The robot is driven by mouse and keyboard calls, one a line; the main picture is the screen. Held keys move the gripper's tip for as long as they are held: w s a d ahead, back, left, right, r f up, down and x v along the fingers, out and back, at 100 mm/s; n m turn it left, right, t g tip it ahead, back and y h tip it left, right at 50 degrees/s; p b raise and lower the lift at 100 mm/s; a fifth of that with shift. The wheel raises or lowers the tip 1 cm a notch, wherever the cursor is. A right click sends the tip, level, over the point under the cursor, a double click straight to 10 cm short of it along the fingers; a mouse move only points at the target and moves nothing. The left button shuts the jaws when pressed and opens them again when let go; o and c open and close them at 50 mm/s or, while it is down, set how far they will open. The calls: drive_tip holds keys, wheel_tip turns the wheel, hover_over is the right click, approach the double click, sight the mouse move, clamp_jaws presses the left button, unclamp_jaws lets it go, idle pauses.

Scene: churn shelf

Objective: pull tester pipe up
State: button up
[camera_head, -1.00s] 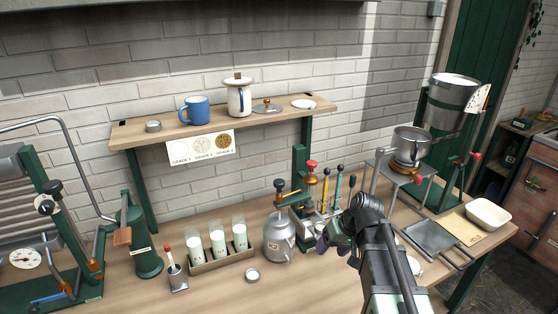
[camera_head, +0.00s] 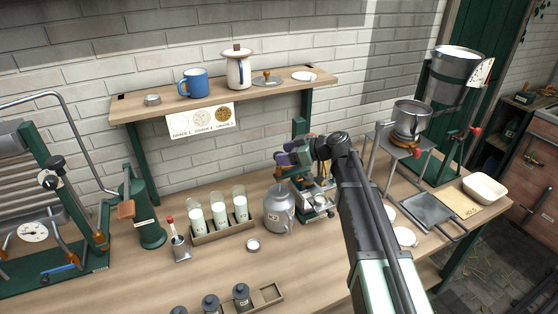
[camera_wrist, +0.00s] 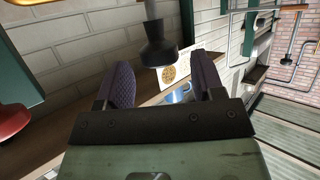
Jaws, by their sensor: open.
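In the wrist view a black flared knob (camera_wrist: 158,52) on a grey rod sits between and slightly beyond the fingertips; it appears to be the top of the tester pipe. My gripper (camera_wrist: 163,82) is open, its two purple-padded fingers on either side, with no contact visible. In the head view my gripper (camera_head: 291,156) is above the metal can (camera_head: 279,212), by the green tester stand (camera_head: 298,128). The arm and gripper hide much of the stand, and I cannot make out the pipe there.
A rack of milk-filled glass tubes (camera_head: 222,232) stands left of the can. The wall shelf (camera_head: 225,103) with a blue mug (camera_head: 194,83) is behind. A red knob (camera_wrist: 12,122) is close on the left in the wrist view. A pot (camera_head: 411,120) stands to the right.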

drive_tip(key=x, duration=0.2)
drive_tip(key=shift+w+a+f, duration=0.15)
drive_tip(key=shift+a, duration=0.2)
clamp_jaws()
wheel_tip(320, 180, up, 17)
drive_tip(key=p, duration=1.6)
drive_tip(key=shift+p, duration=0.35)
unclamp_jaws()
drive_tip(key=shift+d, duration=0.1)
